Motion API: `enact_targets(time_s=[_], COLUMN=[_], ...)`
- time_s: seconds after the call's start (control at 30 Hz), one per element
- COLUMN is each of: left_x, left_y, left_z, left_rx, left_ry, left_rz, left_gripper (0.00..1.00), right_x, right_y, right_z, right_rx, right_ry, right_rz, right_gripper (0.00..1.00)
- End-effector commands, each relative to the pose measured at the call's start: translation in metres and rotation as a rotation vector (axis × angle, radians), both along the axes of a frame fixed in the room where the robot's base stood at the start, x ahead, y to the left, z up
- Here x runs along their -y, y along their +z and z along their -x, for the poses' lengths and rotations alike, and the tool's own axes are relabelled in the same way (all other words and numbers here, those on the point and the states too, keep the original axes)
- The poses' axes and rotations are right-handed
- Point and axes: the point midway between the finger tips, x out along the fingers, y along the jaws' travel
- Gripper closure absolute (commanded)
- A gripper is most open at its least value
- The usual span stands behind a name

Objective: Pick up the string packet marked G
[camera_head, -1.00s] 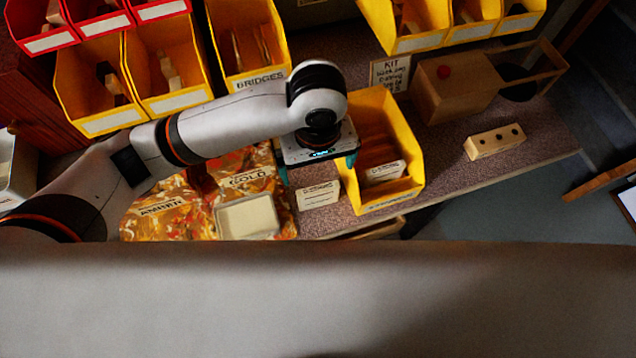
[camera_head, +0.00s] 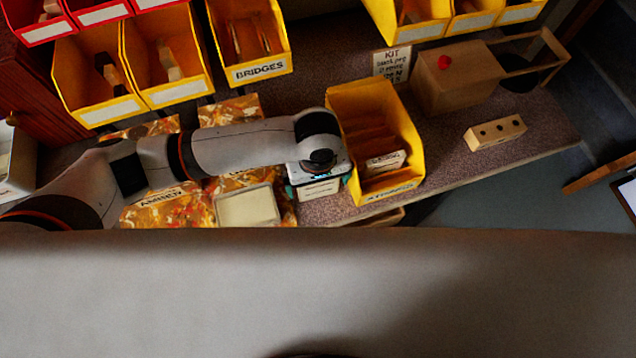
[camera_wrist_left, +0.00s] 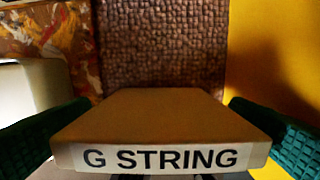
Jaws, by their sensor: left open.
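The G string packet (camera_wrist_left: 160,120) is a flat tan block with a white label reading "G STRING" in the left wrist view. In the head view the packet (camera_head: 319,189) stands on the bench, left of the yellow strings bin, partly hidden by my left gripper. My left gripper (camera_head: 320,187) is directly over it. In the wrist view its green fingers (camera_wrist_left: 158,135) are open, one on each side of the packet, with a small gap showing at the right. My right gripper is not in view.
The yellow strings bin (camera_head: 416,150), holding other packets, stands close on the right. A pale block (camera_head: 247,208) lies on a colourful mat (camera_head: 180,214) at the left. A wooden box (camera_head: 455,85) and a block with holes (camera_head: 495,133) are further right.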

Motion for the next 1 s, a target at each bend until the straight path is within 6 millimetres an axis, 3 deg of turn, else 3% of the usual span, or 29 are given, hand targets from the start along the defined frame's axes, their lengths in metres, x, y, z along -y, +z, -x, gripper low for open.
enact_targets(time_s=[0.13, 0.37, 0.67, 1.0], left_x=[0.000, 0.000, 0.000, 0.001], left_y=[0.000, 0.000, 0.005, 0.067], left_z=[0.000, 0.000, 0.000, 0.000], left_rx=[0.000, 0.000, 0.000, 0.002], left_ry=[0.000, 0.000, 0.000, -0.001], left_rz=[0.000, 0.000, 0.001, 0.003], left_gripper=[0.02, 0.39, 0.40, 0.40], right_x=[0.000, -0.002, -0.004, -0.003], right_y=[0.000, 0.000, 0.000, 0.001], right_z=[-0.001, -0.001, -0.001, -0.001], right_rx=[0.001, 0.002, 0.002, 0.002], right_ry=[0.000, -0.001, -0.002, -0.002], right_rz=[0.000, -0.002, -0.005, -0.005], right_gripper=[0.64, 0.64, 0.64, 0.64])
